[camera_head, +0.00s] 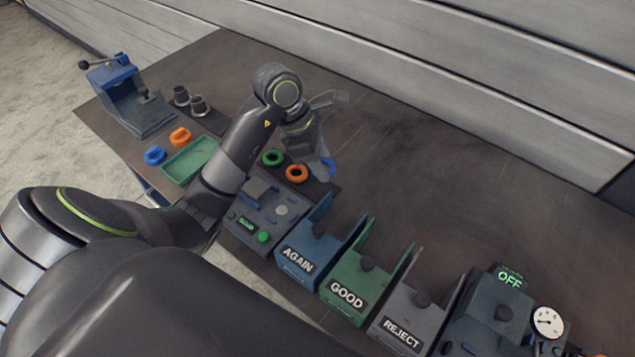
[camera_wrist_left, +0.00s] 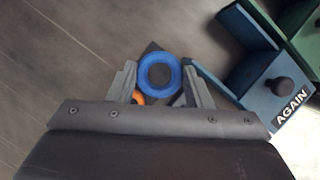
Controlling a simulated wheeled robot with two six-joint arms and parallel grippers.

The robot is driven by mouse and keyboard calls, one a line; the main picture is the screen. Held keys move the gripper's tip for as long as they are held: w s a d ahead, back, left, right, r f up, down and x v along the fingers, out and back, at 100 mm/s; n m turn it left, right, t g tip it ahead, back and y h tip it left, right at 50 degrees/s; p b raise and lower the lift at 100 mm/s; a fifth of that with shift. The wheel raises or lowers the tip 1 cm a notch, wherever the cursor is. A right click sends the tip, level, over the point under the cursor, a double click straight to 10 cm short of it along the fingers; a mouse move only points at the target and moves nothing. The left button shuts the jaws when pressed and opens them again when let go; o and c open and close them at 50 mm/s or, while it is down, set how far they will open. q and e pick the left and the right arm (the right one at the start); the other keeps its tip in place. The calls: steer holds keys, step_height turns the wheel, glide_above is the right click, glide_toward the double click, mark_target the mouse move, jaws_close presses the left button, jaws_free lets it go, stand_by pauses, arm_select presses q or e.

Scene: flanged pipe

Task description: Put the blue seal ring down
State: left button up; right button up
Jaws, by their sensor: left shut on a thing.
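The blue seal ring (camera_wrist_left: 143,76) is between the two fingers of my left gripper (camera_wrist_left: 160,92) in the left wrist view, and the fingers are shut on it. In the head view the blue ring (camera_head: 328,167) shows at the tip of my left gripper (camera_head: 323,163), over the right end of a dark mat (camera_head: 322,188). A green ring (camera_head: 273,158) and an orange ring (camera_head: 297,173) lie on that mat, left of the held ring. I cannot tell whether the blue ring touches the mat. My right gripper is not in view.
A blue AGAIN bin (camera_head: 297,262), a green GOOD bin (camera_head: 347,294) and a grey REJECT bin (camera_head: 401,330) stand in front. A green tray (camera_head: 190,160), a blue press (camera_head: 124,95) and a gauge unit (camera_head: 505,313) are also on the table. The table's back right is clear.

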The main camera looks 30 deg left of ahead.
mark_target(326, 192)
arm_select(q)
step_height(326, 192, down, 8)
steer(key=shift+r+p, duration=0.25)
steer(key=shift+p, duration=0.25)
steer(key=shift+f, duration=0.1)
steer(key=o, duration=0.5)
steer(key=shift+o, duration=0.8)
steer(key=shift+a, duration=0.1)
